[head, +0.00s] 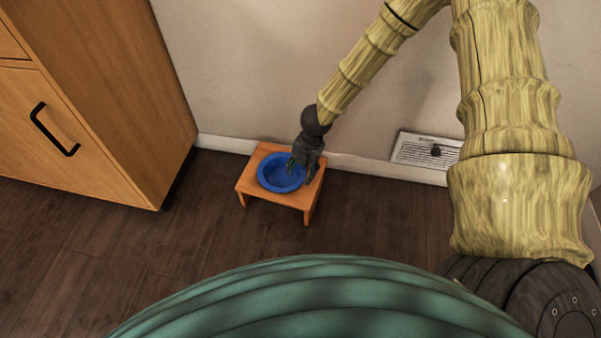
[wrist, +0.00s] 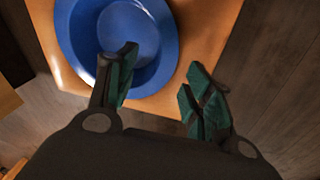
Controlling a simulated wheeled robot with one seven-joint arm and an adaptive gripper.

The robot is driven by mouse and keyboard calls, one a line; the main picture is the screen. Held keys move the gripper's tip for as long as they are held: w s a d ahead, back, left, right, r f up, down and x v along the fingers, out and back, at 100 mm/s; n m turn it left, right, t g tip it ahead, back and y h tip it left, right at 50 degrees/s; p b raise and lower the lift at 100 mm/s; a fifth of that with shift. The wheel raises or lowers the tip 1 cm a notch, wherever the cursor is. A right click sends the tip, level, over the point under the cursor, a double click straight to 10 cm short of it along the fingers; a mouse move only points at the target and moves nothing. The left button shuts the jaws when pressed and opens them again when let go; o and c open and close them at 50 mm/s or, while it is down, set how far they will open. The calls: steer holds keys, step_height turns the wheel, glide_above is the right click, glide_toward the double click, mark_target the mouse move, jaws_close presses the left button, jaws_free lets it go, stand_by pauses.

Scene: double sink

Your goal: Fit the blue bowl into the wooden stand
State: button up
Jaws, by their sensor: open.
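The blue bowl (head: 275,179) sits upright in the top of the small wooden stand (head: 246,184) on the floor by the wall. Its rim lies close around the stand's top; I cannot tell exactly how deep it sits. In the wrist view the bowl (wrist: 82,38) and the stand's top (wrist: 205,35) fill the upper part. My gripper (head: 302,171) is over the bowl's right side. In the wrist view my gripper (wrist: 158,83) is open, one finger over the bowl's inside and the other beyond its rim, over the stand. Nothing is held between the fingers.
A wooden cabinet (head: 100,90) with a black handle stands to the left of the stand. A white wall vent (head: 426,150) is low on the wall to the right. The dark wooden floor (head: 190,235) in front is clear.

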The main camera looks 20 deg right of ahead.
step_height(320, 180, up, 10)
steer(key=d, duration=0.1)
steer(key=shift+s+d, duration=0.25)
steer(key=shift+d, duration=0.1)
stand_by(1.0)
steer(key=s+d+f+n+h+p, duration=0.15)
steer(key=s+f+n, duration=0.25)
steer(key=s+n, duration=0.55)
steer(key=s+f+n+h+p, duration=0.3)
steer(key=s+f+n, duration=0.25)
steer(key=n, duration=0.75)
steer(key=s+a+n+y+p, duration=0.1)
steer(key=s+a+n+p, duration=0.1)
steer(key=s+n, duration=0.75)
steer(key=s+a+n+y+p, duration=0.25)
steer(key=s+n, duration=0.45)
steer(key=n, duration=0.6)
step_height(320, 180, up, 38)
steer(key=h+p, duration=0.1)
steer(key=p, duration=3.6)
steer(key=shift+w+a+g, duration=0.15)
steer(key=shift+w+g, duration=0.1)
steer(key=shift+g, duration=0.05)
